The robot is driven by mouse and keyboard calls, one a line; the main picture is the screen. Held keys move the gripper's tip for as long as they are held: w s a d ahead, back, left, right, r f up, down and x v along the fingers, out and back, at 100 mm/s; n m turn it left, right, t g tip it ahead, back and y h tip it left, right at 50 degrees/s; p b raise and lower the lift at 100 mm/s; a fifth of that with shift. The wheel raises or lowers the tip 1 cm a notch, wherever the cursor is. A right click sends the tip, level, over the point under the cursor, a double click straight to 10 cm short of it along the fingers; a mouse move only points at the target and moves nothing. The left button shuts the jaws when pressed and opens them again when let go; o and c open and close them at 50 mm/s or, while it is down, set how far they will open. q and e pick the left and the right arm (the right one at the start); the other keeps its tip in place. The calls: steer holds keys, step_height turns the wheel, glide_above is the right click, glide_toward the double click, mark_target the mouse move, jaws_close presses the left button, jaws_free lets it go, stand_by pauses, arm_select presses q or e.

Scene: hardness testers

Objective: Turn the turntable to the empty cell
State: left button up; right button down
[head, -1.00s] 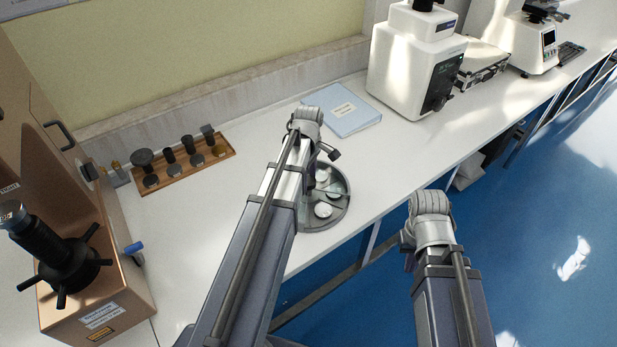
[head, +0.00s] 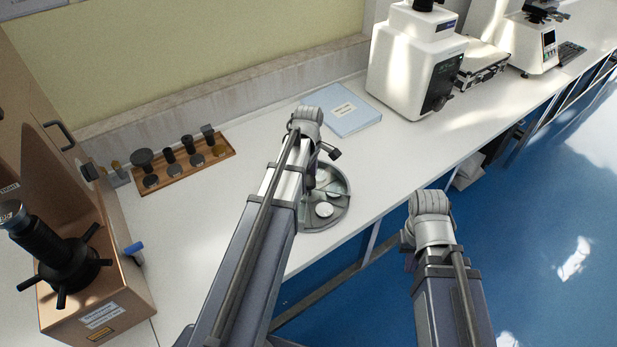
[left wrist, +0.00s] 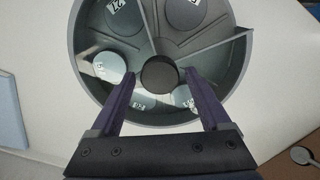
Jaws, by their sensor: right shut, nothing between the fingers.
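The turntable (head: 340,218) is a round grey tray on the white bench, with thin dividers and several labelled round discs. In the left wrist view, the turntable (left wrist: 247,55) has a dark round centre hub (left wrist: 160,73). A pale disc (left wrist: 108,67) lies left of the hub. The cell right of the hub (left wrist: 215,45) shows no disc. My left gripper (left wrist: 160,78) is over the turntable, its fingers apart on either side of the hub with small gaps. In the head view my left arm hides part of the turntable. My right gripper (head: 410,260) is shut and empty beyond the bench's front edge, mostly hidden by its wrist.
A blue folder (head: 345,112) lies behind the turntable. A wooden rack (head: 185,172) with dark parts stands at the left back. A brown tester (head: 90,290) stands at the left, a white tester (head: 410,65) at the right back. The bench around the turntable is clear.

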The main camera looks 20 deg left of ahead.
mark_target(308, 180)
arm_select(q)
steer(key=shift+o, duration=0.3)
steer(key=shift+r, duration=0.2)
step_height(308, 180, up, 8)
steer(key=p, duration=0.7)
steer(key=shift+f+p, duration=0.25)
steer(key=shift+p, duration=0.15)
steer(key=s+d+m, duration=0.8)
steer(key=d+m, duration=0.3)
steer(key=s+d+m+y, duration=0.1)
steer(key=s+d+m, duration=0.6)
steer(key=d+m, duration=0.3)
steer(key=shift+s+d+m, duration=0.4)
steer(key=shift+d, duration=0.25)
